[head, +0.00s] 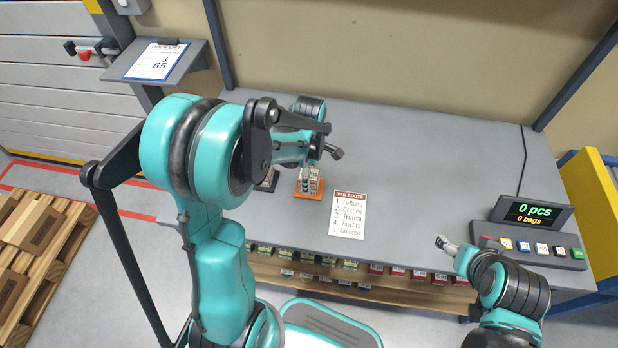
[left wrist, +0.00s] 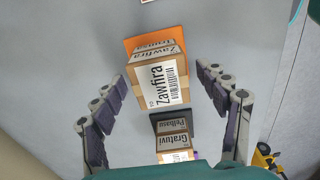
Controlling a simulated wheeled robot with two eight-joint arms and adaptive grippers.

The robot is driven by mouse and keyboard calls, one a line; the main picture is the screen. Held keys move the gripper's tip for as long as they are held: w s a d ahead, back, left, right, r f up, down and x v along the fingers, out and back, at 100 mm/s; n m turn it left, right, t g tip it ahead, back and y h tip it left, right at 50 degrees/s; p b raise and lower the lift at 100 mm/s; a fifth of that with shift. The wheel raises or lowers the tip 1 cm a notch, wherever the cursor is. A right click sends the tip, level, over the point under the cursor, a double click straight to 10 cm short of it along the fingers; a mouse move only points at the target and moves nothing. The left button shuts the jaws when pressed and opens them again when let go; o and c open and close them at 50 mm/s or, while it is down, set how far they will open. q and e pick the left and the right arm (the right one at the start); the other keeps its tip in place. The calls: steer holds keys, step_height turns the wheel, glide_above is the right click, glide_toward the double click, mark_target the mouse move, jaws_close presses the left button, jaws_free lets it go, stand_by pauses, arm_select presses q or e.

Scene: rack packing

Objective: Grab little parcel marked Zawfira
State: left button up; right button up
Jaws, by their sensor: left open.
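The little parcel marked Zawfira (left wrist: 160,80) is a brown box with a white label, on an orange tray (left wrist: 131,44). Another parcel stands directly behind it, its label partly hidden. My left gripper (left wrist: 166,105) is open, with one finger on each side of the Zawfira parcel, clear of it.
A black tray (head: 267,182) beside the orange one holds parcels marked Pelbasu (left wrist: 172,127) and Gratuvi (left wrist: 173,142). A van route sheet (head: 347,214) lies to the right. A counter display (head: 534,212) and buttons stand at far right. The table's middle right is clear.

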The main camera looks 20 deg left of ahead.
arm_select(q)
steer(key=c, duration=1.3)
steer(key=shift+r, duration=0.15)
